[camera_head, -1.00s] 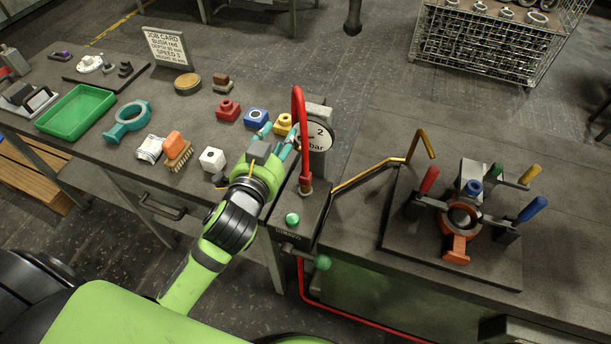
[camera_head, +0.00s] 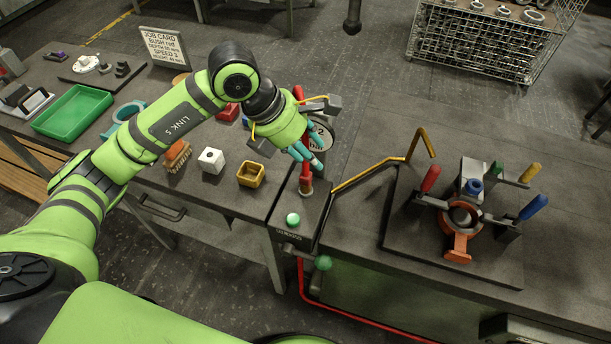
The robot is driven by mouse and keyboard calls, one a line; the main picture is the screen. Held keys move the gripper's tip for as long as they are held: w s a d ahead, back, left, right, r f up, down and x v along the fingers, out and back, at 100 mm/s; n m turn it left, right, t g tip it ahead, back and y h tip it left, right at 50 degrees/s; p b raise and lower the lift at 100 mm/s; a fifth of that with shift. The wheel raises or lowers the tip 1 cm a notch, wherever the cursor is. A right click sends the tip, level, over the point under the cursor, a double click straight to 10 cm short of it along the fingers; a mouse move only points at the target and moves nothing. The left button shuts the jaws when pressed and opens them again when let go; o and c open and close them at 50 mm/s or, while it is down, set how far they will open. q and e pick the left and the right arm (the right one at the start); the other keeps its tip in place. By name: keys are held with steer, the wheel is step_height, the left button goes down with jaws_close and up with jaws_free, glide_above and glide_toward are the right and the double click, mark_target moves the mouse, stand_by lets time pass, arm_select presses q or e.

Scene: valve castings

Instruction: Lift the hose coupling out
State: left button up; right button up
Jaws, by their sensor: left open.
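The red hose (camera_head: 306,177) rises from a dark block at the front edge of the bench, beside the round gauge (camera_head: 323,133). I take its end fitting to be the hose coupling; my gripper and wrist hide most of its upper part. My left gripper (camera_head: 311,158) is open at the hose, its teal fingertips pointing down and to the right. I cannot tell whether the fingers touch the hose or stand around it. My right gripper is not in view.
A yellow hollow block (camera_head: 250,173) and a white block (camera_head: 211,160) stand left of the hose. A brass pipe (camera_head: 375,174) runs right towards a clamped orange casting (camera_head: 459,244) with coloured handles. A green tray (camera_head: 72,111) lies far left.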

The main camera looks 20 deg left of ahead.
arm_select(q)
steer(key=a+y, duration=0.1)
steer(key=a, duration=0.2)
steer(key=p, duration=0.3)
glide_above(303, 175)
steer(key=shift+y, duration=0.3)
step_height(303, 175, down, 6)
steer(key=shift+f, duration=0.1)
steer(key=shift+w+f, duration=0.2)
steer(key=shift+f, duration=0.1)
jaws_close()
